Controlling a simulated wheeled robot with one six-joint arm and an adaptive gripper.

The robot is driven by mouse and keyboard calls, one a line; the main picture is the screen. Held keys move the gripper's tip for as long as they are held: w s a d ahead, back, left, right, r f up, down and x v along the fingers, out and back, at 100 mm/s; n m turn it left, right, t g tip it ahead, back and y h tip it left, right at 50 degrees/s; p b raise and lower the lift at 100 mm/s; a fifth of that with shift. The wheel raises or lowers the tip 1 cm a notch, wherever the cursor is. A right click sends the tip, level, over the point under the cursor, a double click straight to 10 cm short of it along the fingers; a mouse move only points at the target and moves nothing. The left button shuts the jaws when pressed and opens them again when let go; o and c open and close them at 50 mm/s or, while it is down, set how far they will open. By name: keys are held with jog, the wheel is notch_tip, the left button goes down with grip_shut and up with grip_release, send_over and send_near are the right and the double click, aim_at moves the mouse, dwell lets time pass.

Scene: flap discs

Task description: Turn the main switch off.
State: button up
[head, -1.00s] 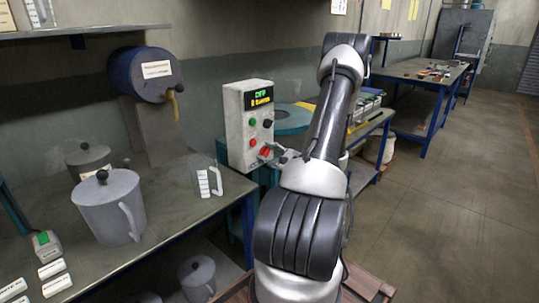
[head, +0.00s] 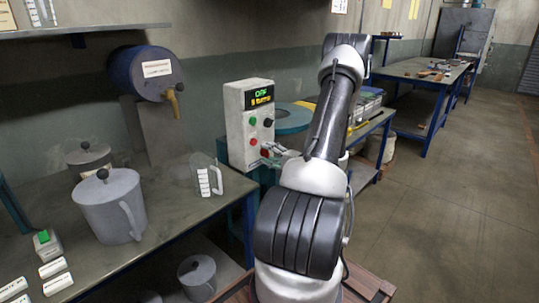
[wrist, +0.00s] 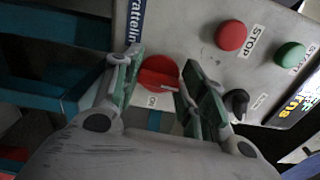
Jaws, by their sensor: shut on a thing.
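The main switch is a red round rotary knob low on the light grey control box (head: 238,141). In the wrist view the red knob (wrist: 158,75) sits between my two fingers, with a pale mark on it and a small label beside it that I cannot read surely. My gripper (wrist: 160,80) is shut on the knob, a finger on either side. In the head view my gripper (head: 273,157) is at the lower front of the box and largely covers the knob.
The box also carries a red STOP button (wrist: 231,36), a green button (wrist: 290,55), a black knob (wrist: 237,103) and a lit display (head: 259,98). A grey lidded pot (head: 108,208) and a clear jug (head: 207,178) stand on the left bench.

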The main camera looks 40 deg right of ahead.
jog(key=shift+n, duration=0.4)
jog(key=o, duration=1)
jog(key=s, duration=0.8)
jog(key=s+d, duration=0.1)
jog(key=s, duration=0.3)
